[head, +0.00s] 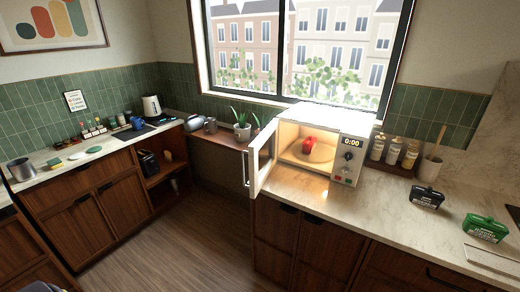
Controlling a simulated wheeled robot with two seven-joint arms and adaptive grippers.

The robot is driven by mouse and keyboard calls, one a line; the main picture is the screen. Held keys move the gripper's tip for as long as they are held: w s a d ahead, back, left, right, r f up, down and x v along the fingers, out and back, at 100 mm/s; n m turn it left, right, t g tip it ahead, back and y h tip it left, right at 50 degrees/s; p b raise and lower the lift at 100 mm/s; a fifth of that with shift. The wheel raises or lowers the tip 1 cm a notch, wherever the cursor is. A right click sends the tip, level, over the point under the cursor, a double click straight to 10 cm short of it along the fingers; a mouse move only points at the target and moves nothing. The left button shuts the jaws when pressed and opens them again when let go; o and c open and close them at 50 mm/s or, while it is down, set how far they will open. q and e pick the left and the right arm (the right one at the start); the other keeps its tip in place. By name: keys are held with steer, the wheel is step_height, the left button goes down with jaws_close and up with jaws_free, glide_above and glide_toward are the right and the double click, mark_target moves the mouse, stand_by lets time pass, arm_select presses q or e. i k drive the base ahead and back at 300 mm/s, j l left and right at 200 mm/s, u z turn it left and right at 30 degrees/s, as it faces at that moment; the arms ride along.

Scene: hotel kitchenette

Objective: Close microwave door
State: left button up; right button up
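The white microwave (355,145) stands on the marble counter in the middle of the head view, under the window. Its door (263,157) is open, swung out on the left side toward the front, and juts past the counter edge. A vertical handle (246,168) is on the door's outer edge. The cavity is lit, and a red object (309,146) sits on the round plate (307,154) inside. The display reads 0:00. Neither of my grippers is in view.
Several bottles (393,151) and a utensil crock (429,168) stand right of the microwave. Black (426,197) and green (486,229) containers sit farther right. Wooden floor (185,235) is clear at left.

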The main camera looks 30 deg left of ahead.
mark_target(262, 152)
steer(key=i+j, duration=0.2)
steer(key=j, duration=0.15)
steer(key=i+j, duration=0.15)
steer(key=j, duration=0.15)
steer(key=i+j+z, duration=0.1)
steer(key=j, duration=0.25)
steer(key=i+j, duration=0.4)
steer(key=j, duration=0.3)
steer(key=i+j+z, duration=0.1)
steer(key=i+j, duration=0.25)
steer(key=j, duration=0.35)
